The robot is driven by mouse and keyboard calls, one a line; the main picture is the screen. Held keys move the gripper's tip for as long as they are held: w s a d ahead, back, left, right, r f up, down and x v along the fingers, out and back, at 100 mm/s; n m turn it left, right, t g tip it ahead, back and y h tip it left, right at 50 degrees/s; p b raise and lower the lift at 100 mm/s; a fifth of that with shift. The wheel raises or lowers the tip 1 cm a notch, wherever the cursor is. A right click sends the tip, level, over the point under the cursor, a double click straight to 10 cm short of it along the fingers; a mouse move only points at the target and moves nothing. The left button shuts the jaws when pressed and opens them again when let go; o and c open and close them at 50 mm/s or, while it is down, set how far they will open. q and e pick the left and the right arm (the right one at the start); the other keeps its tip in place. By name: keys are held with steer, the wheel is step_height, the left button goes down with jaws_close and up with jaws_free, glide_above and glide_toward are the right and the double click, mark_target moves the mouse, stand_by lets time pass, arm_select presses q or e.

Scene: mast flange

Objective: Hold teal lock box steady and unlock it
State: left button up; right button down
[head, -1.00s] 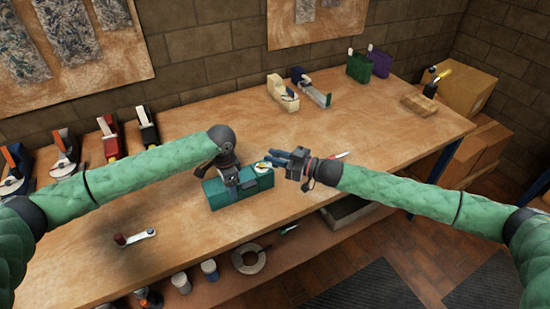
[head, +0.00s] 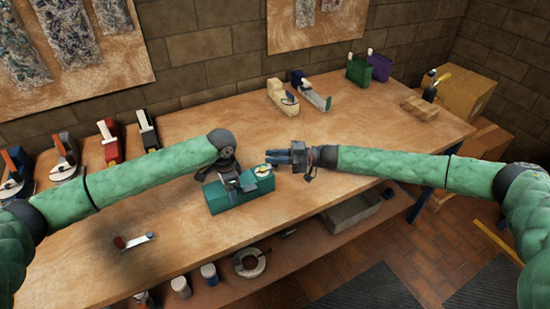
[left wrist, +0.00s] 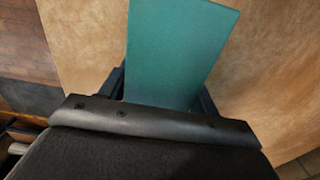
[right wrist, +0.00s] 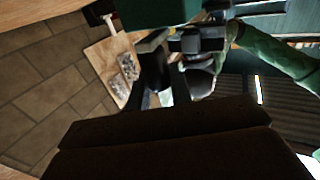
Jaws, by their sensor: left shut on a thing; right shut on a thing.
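The teal lock box (head: 228,200) lies on the workbench near its front edge. My left gripper (head: 233,184) is shut across the box from above; its jaws also grip the teal body (left wrist: 178,55) in the left wrist view. A round white and yellow piece (head: 263,170) shows at the box's right end. My right gripper (head: 272,157) is beside that end, its fingers pointing left. It is shut on a small pale thing (right wrist: 165,97), mostly hidden by the fingers; I cannot tell its shape, or whether it touches the box.
A red-ended tool (head: 135,240) lies left of the box. Tape dispensers (head: 282,95) and green (head: 358,69) and purple (head: 380,66) boxes stand at the back. A lower shelf with a grey tray (head: 352,212) is below the front edge.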

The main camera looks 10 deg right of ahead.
steer(key=shift+w+n+g, duration=0.25)
steer(key=shift+n+g, duration=0.35)
steer(key=shift+g, duration=0.2)
steer(key=c, duration=1.3)
jaws_free()
steer(key=shift+o, duration=0.2)
steer(key=shift+d, duration=0.1)
steer(key=d, duration=1.1)
steer(key=shift+s+d, duration=0.15)
steer(key=shift+d, duration=0.25)
arm_select(q)
steer(key=o, duration=1.3)
